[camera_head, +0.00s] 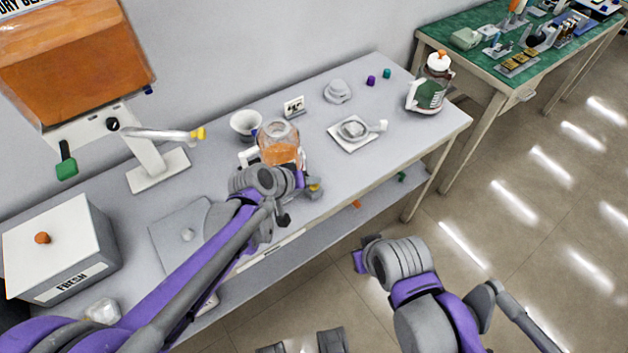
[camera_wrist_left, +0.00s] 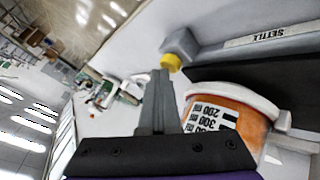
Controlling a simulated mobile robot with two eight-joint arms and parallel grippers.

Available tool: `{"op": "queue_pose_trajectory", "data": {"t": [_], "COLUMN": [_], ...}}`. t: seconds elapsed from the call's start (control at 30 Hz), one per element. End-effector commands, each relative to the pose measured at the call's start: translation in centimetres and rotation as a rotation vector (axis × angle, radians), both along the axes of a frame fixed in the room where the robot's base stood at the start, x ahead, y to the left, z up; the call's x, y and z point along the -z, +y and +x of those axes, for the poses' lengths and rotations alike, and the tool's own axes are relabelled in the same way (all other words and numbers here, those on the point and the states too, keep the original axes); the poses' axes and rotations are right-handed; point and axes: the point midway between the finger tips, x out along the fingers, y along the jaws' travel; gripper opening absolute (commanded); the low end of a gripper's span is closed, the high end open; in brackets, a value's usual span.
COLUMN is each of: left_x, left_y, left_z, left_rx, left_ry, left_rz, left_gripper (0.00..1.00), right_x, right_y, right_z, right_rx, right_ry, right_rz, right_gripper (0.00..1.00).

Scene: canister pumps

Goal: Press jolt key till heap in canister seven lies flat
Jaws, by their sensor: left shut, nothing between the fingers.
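A clear canister (camera_head: 279,142) with orange fill stands near the middle of the table; it also shows in the left wrist view (camera_wrist_left: 235,112) with a millilitre scale. I can read no number seven on it, and the shape of the top of its fill is unclear. A yellow key (camera_wrist_left: 171,62) sticks out of a grey unit marked SETTLE (camera_wrist_left: 265,38) beside the canister. My left gripper (camera_wrist_left: 160,76) is shut and empty, its tips close to the yellow key; I cannot tell whether they touch. My right arm hangs over the floor, its fingers not clearly visible (camera_head: 360,262).
An orange-filled hopper (camera_head: 75,65) and a FRESH box (camera_head: 60,255) stand left. A white bowl (camera_head: 246,122), a small card (camera_head: 294,106) and a square plate with a lid (camera_head: 343,143) surround the canister. A jar (camera_head: 432,85) stands at the right end.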

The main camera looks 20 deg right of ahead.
Motion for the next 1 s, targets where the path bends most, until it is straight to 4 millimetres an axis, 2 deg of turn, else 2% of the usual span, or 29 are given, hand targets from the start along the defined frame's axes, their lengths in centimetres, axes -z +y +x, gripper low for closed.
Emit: {"op": "queue_pose_trajectory", "data": {"t": [0.17,0.53,1.0], "left_x": [-0.2,-2.2,-2.8], "left_y": [0.0,0.0,0.0], "left_z": [0.0,0.0,0.0], "left_rx": [0.001,0.001,0.001], "left_ry": [0.001,-0.001,-0.001], "left_rz": [0.0,0.0,0.0], "left_gripper": [0.0,0.0,0.0], "right_x": [-0.2,-1.7,-2.1], "right_y": [0.0,0.0,0.0], "right_z": [0.0,0.3,0.3], "right_rx": [0.0,0.0,0.0], "right_ry": [-0.001,-0.006,-0.007], "right_rz": [0.0,0.0,0.0], "right_gripper": [0.0,0.0,0.0]}}
